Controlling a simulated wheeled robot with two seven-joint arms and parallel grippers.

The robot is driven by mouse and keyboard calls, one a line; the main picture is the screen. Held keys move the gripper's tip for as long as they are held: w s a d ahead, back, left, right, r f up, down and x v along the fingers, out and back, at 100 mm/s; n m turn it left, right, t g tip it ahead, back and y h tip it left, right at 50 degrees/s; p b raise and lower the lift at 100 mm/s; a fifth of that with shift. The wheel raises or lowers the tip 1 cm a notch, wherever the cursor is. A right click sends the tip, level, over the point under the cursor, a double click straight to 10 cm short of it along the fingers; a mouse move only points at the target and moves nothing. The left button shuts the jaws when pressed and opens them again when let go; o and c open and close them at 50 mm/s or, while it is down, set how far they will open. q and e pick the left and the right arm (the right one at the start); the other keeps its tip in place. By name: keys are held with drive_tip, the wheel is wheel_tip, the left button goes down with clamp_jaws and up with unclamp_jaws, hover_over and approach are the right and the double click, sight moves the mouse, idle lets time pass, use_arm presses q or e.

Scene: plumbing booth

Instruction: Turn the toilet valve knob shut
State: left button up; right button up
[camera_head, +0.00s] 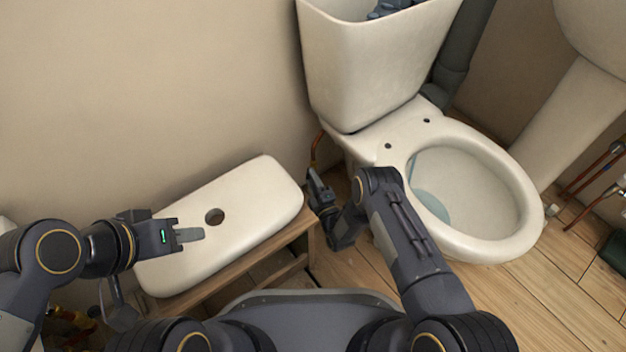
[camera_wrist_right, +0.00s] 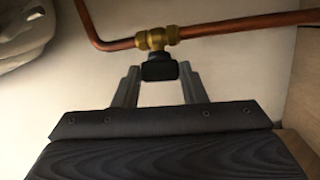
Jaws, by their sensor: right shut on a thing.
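The toilet valve shows in the right wrist view as a brass body (camera_wrist_right: 155,39) on a copper pipe. Its black knob (camera_wrist_right: 159,70) faces my right gripper (camera_wrist_right: 158,76), whose two fingertips are on either side of it and closed on it. In the head view my right gripper (camera_head: 317,180) is low beside the toilet (camera_head: 450,150), near the copper pipe (camera_head: 317,146); the knob is hidden there. My left gripper (camera_head: 190,235) is over the white cistern lid (camera_head: 260,190). Its finger opening cannot be made out.
The lid lies on a wooden stool (camera_head: 290,262) left of the toilet. The open cistern (camera_head: 375,60) stands against the wall. A sink pedestal (camera_head: 575,120) and more copper pipes (camera_head: 590,175) are at the right. Some wooden floor is clear at the lower right.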

drive_tip(key=m+t, duration=0.2)
drive_tip(key=m, duration=0.1)
drive_tip(key=shift+f+t, duration=0.3)
drive_tip(key=shift+t, duration=0.1)
drive_tip(key=shift+a, duration=0.1)
drive_tip(key=o, duration=1)
